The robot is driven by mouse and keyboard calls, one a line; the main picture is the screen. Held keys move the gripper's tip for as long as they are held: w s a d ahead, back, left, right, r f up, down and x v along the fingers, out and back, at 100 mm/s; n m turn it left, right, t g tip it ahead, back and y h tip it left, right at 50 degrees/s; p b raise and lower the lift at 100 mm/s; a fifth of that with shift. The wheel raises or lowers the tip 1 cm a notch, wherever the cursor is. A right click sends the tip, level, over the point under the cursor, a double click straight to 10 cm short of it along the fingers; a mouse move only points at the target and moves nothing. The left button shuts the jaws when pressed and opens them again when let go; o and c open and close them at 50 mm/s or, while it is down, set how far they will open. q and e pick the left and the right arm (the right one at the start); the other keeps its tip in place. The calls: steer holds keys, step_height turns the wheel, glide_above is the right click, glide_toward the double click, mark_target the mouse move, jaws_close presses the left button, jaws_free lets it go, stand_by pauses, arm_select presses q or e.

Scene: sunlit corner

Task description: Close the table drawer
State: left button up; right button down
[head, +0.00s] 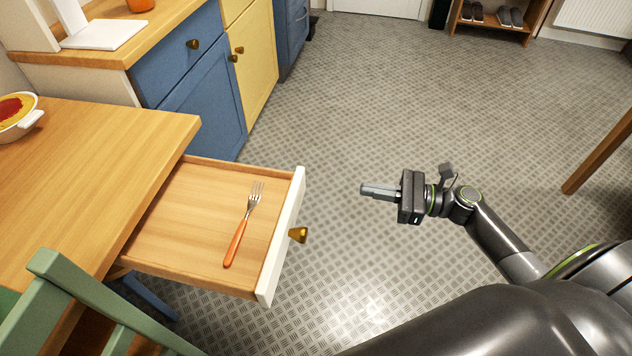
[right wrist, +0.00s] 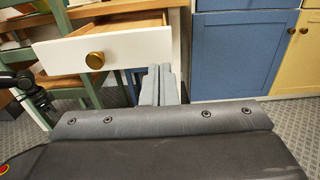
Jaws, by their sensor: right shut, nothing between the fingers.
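The table drawer (head: 200,225) is pulled out of the wooden table (head: 90,160) in the head view. It has a white front with a brass knob (head: 298,235), and a fork with an orange handle (head: 236,243) lies inside. My right gripper (head: 364,190) is shut and empty, to the right of the drawer front and apart from it. In the right wrist view the closed fingers (right wrist: 160,85) appear at the lower right of the white drawer front (right wrist: 130,47), with the knob (right wrist: 95,60) to their left. My left gripper is not in the head view.
A green chair (head: 75,295) stands at the lower left, close to the drawer. Blue and yellow cabinets (head: 205,100) stand behind the table. A dish (head: 18,118) sits on the table. The floor (head: 340,120) around my right gripper is clear.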

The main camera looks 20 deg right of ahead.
mark_target(303, 178)
steer(key=x, duration=1.1)
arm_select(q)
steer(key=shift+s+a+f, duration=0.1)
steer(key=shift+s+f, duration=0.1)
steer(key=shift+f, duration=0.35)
arm_select(e)
steer(key=shift+w+a, duration=0.4)
steer(key=shift+a, duration=0.05)
